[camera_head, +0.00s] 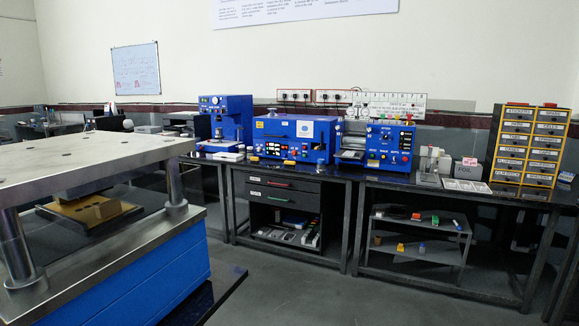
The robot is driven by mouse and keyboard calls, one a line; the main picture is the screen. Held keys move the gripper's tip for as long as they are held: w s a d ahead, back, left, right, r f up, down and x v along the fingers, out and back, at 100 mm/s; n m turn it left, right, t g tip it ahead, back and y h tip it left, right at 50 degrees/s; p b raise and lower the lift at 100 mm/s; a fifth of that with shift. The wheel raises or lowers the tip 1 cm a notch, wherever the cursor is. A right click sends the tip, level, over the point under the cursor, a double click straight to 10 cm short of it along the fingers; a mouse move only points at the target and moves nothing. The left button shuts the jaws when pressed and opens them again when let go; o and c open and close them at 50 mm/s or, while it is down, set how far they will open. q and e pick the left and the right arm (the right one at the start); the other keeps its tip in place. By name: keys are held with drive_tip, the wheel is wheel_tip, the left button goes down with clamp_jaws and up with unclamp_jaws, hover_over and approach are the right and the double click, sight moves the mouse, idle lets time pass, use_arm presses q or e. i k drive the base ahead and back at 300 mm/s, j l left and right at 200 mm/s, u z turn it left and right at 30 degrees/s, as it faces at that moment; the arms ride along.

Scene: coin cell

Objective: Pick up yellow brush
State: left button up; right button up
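No object can be clearly made out as a yellow brush at this size. A small yellow item (254,159) lies on the black bench top in front of the middle blue machine. Another small yellow item (400,247) stands on the low shelf under the right bench. I cannot tell whether either one is the brush. Neither of my grippers is in view.
A large press with a steel top plate (90,160) and blue base (150,285) fills the left foreground. Blue machines (290,138) stand on the black benches. A yellow-drawer cabinet (527,145) is at the right. Grey floor (300,290) before the benches is clear.

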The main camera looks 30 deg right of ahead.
sight(291, 164)
drive_tip(key=i+l+z, duration=0.45)
drive_tip(key=l, duration=0.25)
drive_tip(key=i+l+z, duration=0.9)
drive_tip(key=i, duration=0.2)
drive_tip(key=i+u, duration=0.4)
drive_tip(key=i, duration=0.3)
drive_tip(key=i+l+u, duration=0.15)
drive_tip(key=i+u, duration=0.3)
drive_tip(key=i, duration=0.2)
